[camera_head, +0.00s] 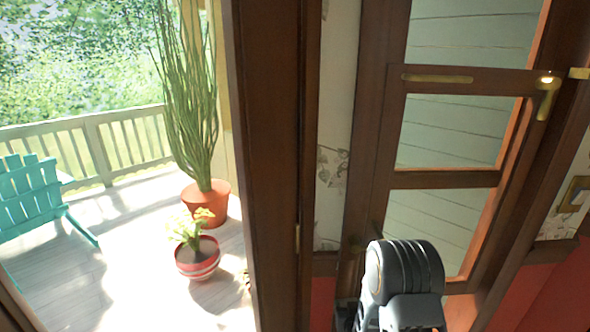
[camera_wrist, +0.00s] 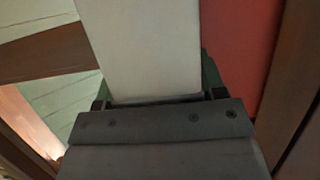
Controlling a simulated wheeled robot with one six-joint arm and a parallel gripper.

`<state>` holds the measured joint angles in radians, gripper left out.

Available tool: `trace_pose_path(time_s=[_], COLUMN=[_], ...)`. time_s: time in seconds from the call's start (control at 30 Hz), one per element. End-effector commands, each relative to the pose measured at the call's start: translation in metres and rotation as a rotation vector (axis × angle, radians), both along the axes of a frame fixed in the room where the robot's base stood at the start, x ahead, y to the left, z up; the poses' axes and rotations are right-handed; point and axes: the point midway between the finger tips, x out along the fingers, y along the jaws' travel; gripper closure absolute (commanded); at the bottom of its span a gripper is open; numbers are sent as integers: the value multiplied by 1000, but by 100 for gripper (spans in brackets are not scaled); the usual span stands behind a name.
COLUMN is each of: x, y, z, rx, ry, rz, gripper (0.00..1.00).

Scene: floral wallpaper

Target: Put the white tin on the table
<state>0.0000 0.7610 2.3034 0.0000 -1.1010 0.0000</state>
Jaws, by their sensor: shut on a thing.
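The white tin (camera_wrist: 143,48) fills the upper middle of the wrist view as a plain pale block. My gripper (camera_wrist: 155,92) is shut on it, with the dark fingers at its two sides. The tin's far end runs out of the top of the picture. In the head view my dark arm shows at the bottom, and the tin and fingertips are not visible there. No table is in either view.
A brown door with glass panes (camera_head: 450,130) and a brass handle (camera_head: 545,100) stands close in front. A dark wooden post (camera_head: 270,160) is left of it. Beyond the window are a porch with potted plants (camera_head: 205,200) and a teal chair (camera_head: 35,195).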

Motion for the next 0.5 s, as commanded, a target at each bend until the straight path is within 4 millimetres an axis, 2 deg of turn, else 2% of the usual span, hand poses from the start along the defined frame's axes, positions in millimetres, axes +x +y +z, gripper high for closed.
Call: trace_pose_path(time_s=[0.03, 0.2, 0.5], x=[0, 0, -1], y=[0, 0, 0], z=[22, 49, 70], rx=[0, 0, 0], ry=[-1, -1, 0], rz=[0, 0, 0], gripper=[67, 67, 67])
